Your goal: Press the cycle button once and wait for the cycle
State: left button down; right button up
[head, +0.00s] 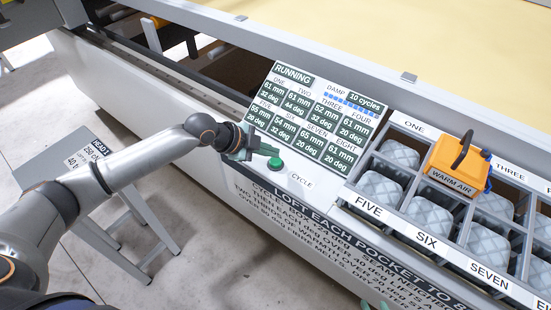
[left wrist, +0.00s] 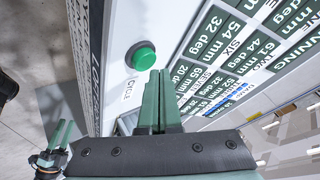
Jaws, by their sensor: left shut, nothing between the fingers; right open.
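The green round cycle button (head: 275,163) sits on the white panel ledge beside the CYCLE label (head: 301,180). It also shows in the left wrist view (left wrist: 141,57). My left gripper (head: 264,151) is shut and empty, its fingertips close beside the button; in the left wrist view the fingers (left wrist: 158,98) point just beside it, and contact cannot be told. The display (head: 316,117) reads RUNNING, with DAMP 10 cycles and millimetre and degree values for pockets one to eight.
A tray (head: 382,205) of numbered compartments holding quilted grey pads stands at right. An orange WARM AIR unit (head: 456,165) sits over it. A cream quilt surface (head: 400,40) lies behind. A grey stand (head: 80,160) is on the floor at left.

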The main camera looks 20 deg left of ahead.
aim_at(271, 162)
pick_arm(q)
jog(key=shift+r, duration=0.1)
notch_tip(271, 162, up, 5)
jog(key=p, duration=0.4)
jog(key=shift+p, duration=0.35)
